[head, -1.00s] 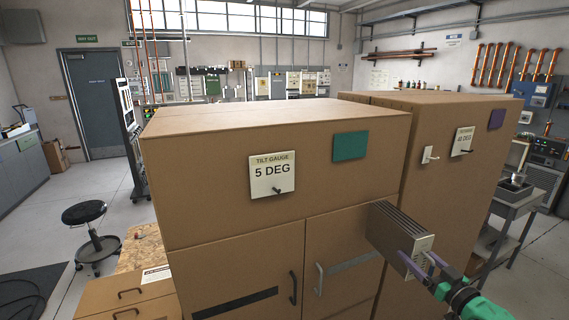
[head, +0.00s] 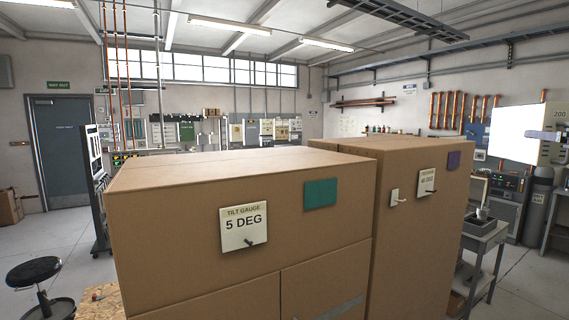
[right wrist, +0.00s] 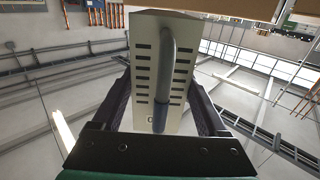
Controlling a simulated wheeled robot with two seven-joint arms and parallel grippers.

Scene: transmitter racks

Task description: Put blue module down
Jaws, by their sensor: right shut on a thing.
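The module (right wrist: 145,55) is in my right gripper (right wrist: 162,110). In the right wrist view it has a cream front with dark vent slots and a grey handle, bluish at its lower end. Dark fingers stand on both sides of the handle. I see little blue on the module. My left gripper is out of view.
Two tall brown cabinets (head: 175,215) fill the middle, one with a 5 DEG tilt gauge (head: 243,229) and a teal plate (head: 320,192). Open floor (head: 530,280) lies beyond.

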